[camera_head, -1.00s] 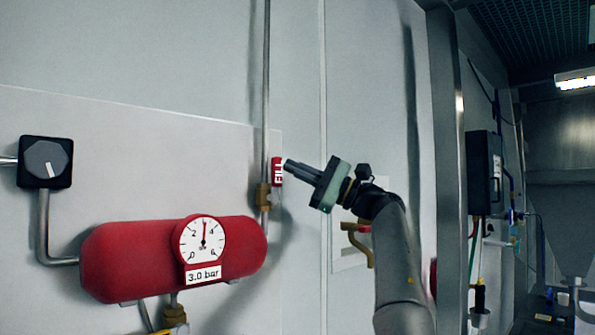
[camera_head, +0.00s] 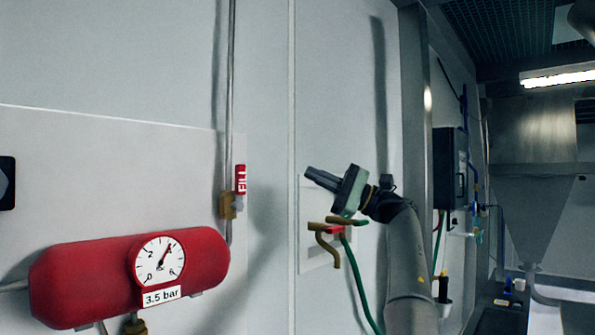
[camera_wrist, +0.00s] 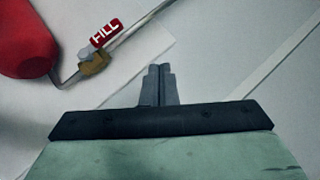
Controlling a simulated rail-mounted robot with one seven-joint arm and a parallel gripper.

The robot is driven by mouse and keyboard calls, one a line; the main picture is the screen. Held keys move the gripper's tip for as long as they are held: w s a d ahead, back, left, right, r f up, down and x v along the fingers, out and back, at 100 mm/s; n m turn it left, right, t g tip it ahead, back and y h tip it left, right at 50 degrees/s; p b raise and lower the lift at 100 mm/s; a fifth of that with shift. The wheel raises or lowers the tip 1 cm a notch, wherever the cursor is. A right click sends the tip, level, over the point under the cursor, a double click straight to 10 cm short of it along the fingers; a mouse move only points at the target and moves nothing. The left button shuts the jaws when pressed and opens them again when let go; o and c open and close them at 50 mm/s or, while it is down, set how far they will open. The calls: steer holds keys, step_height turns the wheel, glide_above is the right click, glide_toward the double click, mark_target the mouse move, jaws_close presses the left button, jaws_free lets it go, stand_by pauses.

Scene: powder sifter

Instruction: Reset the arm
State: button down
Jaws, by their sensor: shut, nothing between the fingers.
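My gripper (camera_head: 310,174) is shut and empty in the head view, held in the air to the right of the red FILL valve handle (camera_head: 240,179) and apart from it. In the wrist view my gripper (camera_wrist: 159,72) shows its two fingers together with nothing between them. The FILL handle also shows in the wrist view (camera_wrist: 106,33), at upper left, on a brass valve (camera_wrist: 94,63).
A red tank (camera_head: 85,278) with a gauge (camera_head: 160,260) labelled 3.5 bar hangs at lower left. A steel hopper (camera_head: 535,200) stands at far right.

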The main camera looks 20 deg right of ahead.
steer(key=shift+s+d, duration=0.15)
steer(key=shift+d, duration=0.15)
